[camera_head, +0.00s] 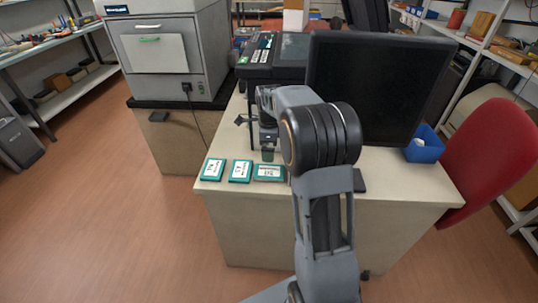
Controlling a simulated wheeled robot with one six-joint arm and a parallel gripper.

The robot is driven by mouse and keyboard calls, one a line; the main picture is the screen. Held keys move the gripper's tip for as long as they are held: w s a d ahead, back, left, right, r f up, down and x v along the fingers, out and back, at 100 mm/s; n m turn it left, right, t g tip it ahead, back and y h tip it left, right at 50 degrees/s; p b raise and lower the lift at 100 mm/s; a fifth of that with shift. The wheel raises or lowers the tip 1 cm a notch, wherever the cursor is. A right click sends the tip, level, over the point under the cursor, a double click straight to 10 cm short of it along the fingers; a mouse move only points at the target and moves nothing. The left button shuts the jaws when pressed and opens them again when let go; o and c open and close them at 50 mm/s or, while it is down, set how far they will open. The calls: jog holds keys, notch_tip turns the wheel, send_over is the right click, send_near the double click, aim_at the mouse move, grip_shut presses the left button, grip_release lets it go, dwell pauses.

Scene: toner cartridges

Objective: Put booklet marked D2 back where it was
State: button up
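Three teal booklet-like packs with white labels lie in a row along the front left edge of the desk: a left pack (213,169), a middle pack (240,171) and a right pack (270,173). Their marks are too small to read, so I cannot tell which is D2. My gripper (267,148) points down over the desk, just behind the right pack. A small dark green piece (267,156) shows at its fingertips. I cannot tell whether the fingers hold it. My own arm hides part of the desk to the right.
A black monitor (380,88) stands behind my arm on the desk (408,180). A black printer (280,58) stands at the back left. A blue bin (424,146) is at the right, beside a red chair (492,155). A grey cabinet machine (165,55) stands left.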

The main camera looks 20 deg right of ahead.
jog(key=s+a+r+n+t, duration=0.1)
jog(key=s+a+n, duration=0.4)
jog(key=s+n, duration=0.6)
jog(key=s+a+r+n+t, duration=0.1)
jog(key=s+a+n, duration=0.4)
jog(key=s+n, duration=0.5)
jog(key=n+t, duration=0.1)
jog(key=n, duration=0.1)
jog(key=shift+s+a+r+n, duration=0.25)
jog(key=shift+s+a+n, duration=0.15)
